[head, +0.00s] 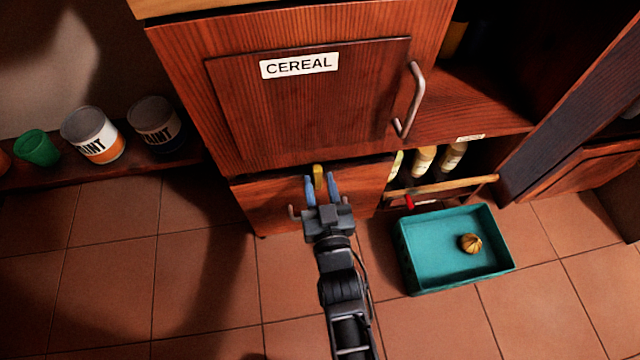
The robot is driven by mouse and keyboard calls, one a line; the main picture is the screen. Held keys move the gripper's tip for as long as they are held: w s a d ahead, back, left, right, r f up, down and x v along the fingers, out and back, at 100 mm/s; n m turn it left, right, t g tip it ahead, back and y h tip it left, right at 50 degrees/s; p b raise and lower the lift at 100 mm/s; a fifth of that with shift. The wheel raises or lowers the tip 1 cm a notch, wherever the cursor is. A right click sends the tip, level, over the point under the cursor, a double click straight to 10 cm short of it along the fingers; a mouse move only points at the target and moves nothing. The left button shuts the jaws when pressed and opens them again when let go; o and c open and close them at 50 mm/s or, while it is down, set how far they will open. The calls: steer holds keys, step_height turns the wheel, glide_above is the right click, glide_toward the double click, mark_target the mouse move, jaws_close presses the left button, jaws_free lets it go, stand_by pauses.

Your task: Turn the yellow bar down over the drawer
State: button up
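The yellow bar (318,174) is a short upright piece near the top of the drawer front (262,200), below the cereal cabinet. My gripper (320,180) reaches toward it from the front, with its two blue fingers apart. The bar shows between the fingertips, one on each side. I cannot tell whether either finger touches it. The gripper body hides the middle of the drawer front and most of its handle (293,213); the handle's left end shows.
A cabinet door (310,110) labelled CEREAL, with a metal handle (411,100), is above. A teal crate (405,255) holding a round brown item (470,243) is on the floor at right. Bottles (424,160) stand behind a wooden rail (445,187). Left floor is clear.

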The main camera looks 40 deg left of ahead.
steer(key=shift+o, duration=0.5)
steer(key=shift+s+r, duration=0.1)
steer(key=shift+s+d+p, duration=0.2)
steer(key=shift+d+p, duration=0.1)
steer(key=shift+d, duration=0.05)
steer(key=p+v, duration=0.2)
steer(key=v, duration=0.5)
